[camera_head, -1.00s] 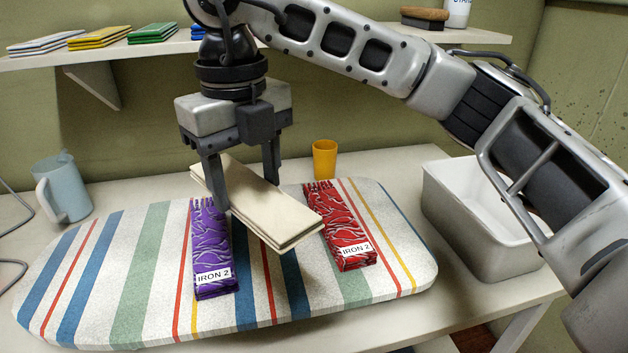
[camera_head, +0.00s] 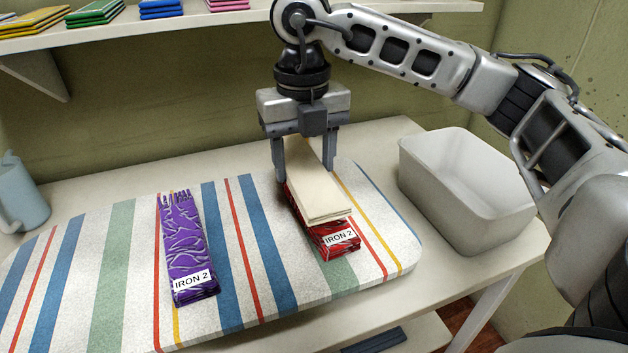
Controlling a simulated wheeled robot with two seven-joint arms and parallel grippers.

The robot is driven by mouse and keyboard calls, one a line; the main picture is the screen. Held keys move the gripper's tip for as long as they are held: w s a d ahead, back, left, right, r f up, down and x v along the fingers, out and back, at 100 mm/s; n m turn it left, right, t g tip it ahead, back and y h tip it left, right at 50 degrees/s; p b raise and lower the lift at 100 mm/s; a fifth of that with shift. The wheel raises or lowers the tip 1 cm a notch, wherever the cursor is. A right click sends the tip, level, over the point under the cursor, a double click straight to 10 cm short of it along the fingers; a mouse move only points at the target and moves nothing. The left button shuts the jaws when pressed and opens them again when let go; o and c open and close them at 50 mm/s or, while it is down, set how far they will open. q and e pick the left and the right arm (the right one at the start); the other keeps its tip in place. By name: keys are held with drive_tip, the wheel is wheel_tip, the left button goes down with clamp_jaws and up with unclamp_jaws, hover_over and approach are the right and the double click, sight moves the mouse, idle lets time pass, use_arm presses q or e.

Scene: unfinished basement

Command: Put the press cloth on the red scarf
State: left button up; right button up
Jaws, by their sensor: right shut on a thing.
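The press cloth (camera_head: 315,187) is a folded cream cloth. I cannot tell whether the cloth bears fully on the scarf. My right gripper (camera_head: 306,176) is shut on the press cloth, with one finger on each side of it. A folded purple scarf (camera_head: 183,245), also labelled "IRON 2", lies to the left on the striped ironing board (camera_head: 110,290). My left gripper is not in view.
A white bin (camera_head: 465,190) stands right of the board. A blue-grey jug (camera_head: 20,195) is at the left edge. A shelf (camera_head: 130,35) above the board holds several folded cloths. The board between the two scarves is clear.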

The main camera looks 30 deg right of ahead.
sight(315, 164)
drive_tip(key=shift+d+f, duration=0.5)
drive_tip(key=shift+f, duration=0.1)
drive_tip(key=f, duration=0.3)
drive_tip(key=shift+d+f, duration=0.1)
drive_tip(key=shift+d, duration=0.3)
drive_tip(key=shift+f, duration=0.3)
drive_tip(key=shift+f, duration=0.2)
drive_tip(key=o, duration=1)
drive_tip(key=shift+o, duration=0.2)
drive_tip(key=shift+a, duration=0.1)
drive_tip(key=shift+r, duration=0.1)
